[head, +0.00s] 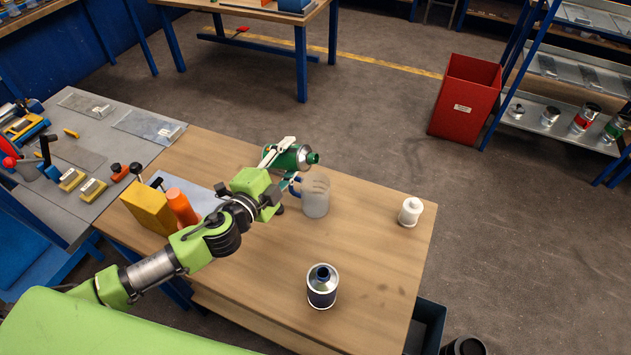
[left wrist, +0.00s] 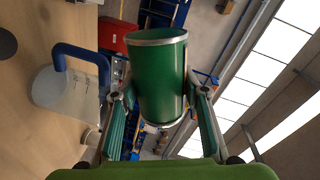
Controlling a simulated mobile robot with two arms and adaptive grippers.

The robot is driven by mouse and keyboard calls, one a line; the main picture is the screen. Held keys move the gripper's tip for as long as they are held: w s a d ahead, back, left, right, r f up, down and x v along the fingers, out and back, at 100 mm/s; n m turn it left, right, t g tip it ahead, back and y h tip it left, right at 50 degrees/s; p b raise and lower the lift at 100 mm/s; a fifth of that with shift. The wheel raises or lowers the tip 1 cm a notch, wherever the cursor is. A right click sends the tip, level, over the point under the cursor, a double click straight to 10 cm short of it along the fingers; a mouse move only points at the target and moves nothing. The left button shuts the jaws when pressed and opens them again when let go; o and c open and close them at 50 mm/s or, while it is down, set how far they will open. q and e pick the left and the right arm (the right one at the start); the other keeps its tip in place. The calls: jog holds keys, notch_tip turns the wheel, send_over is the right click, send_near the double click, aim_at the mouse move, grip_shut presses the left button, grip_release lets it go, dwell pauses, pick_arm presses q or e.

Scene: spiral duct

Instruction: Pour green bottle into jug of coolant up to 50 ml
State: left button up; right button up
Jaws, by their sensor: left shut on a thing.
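The jug (head: 316,197) is translucent with a blue handle and stands upright on the wooden table. In the left wrist view the bottle (left wrist: 162,80) sits between both fingers, and the jug (left wrist: 65,92) is at left. I cannot make out any stream or the level in the jug. My right gripper is not in view.
A dark blue can (head: 322,287) and a white container (head: 410,211) stand on the wooden table (head: 375,255). A yellow box (head: 149,207) and an orange bottle (head: 181,206) stand at its left. The table's right front is mostly clear.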

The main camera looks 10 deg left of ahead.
pick_arm(q)
jog(key=shift+a+m+p, duration=0.15)
jog(key=shift+m+p, duration=0.2)
jog(key=shift+m, duration=0.35)
dwell(2.4)
